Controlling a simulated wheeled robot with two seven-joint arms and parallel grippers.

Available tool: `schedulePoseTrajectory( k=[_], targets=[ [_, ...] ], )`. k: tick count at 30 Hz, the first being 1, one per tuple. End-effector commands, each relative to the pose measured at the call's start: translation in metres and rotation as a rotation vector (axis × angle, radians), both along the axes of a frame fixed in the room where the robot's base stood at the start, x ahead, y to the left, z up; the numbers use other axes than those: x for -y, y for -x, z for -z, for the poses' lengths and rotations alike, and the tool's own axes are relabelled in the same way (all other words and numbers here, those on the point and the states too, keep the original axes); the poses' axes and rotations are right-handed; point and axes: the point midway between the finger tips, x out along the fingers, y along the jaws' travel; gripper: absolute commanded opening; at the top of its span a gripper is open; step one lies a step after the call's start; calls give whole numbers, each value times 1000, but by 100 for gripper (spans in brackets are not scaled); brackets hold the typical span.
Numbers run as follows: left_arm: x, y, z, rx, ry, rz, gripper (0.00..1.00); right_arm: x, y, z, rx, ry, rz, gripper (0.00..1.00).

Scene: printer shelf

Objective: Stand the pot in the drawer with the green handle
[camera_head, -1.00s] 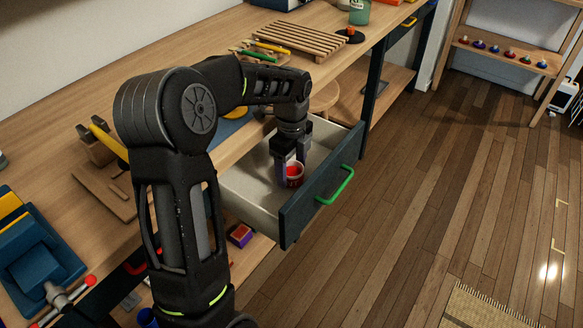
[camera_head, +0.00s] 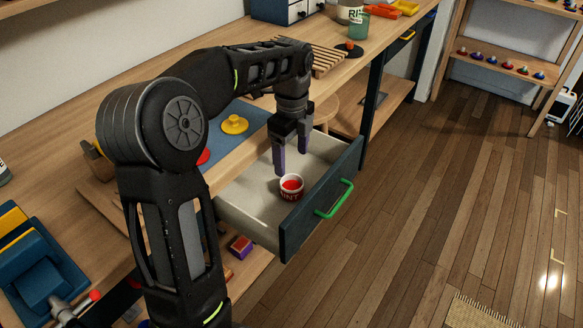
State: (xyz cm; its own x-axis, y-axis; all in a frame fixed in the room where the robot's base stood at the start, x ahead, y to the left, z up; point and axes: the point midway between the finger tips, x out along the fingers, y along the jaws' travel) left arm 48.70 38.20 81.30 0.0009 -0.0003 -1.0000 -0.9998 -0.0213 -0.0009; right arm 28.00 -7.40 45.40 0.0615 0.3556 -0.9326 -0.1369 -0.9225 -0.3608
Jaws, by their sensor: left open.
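The pot (camera_head: 291,187), small and white with red inside and a red label, stands upright in the open drawer (camera_head: 245,212), close to its front panel. The green handle (camera_head: 335,199) is on the outside of that dark blue panel. My left gripper (camera_head: 292,160) points down over the drawer, above and behind the pot. Its fingers are apart and hold nothing. My right gripper is not in view.
The wooden workbench above the drawer carries a blue mat with a yellow knobbed disc (camera_head: 234,124), a slatted wooden rack (camera_head: 328,60) and a green jar (camera_head: 358,24). The floor in front of the drawer (camera_head: 400,220) is clear.

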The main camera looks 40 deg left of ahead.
Motion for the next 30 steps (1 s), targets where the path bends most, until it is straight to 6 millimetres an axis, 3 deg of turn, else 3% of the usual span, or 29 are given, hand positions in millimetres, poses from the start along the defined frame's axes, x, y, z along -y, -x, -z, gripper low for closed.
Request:
schedulePoseTrajectory(
  k=[3,7,30],
  targets=[
    [0,0,-18,0,0,0,75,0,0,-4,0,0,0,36],
    [0,0,-26,-1,0,0,75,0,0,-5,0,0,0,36],
    [0,0,-27,-1,0,0,75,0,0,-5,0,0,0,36]
  ],
)
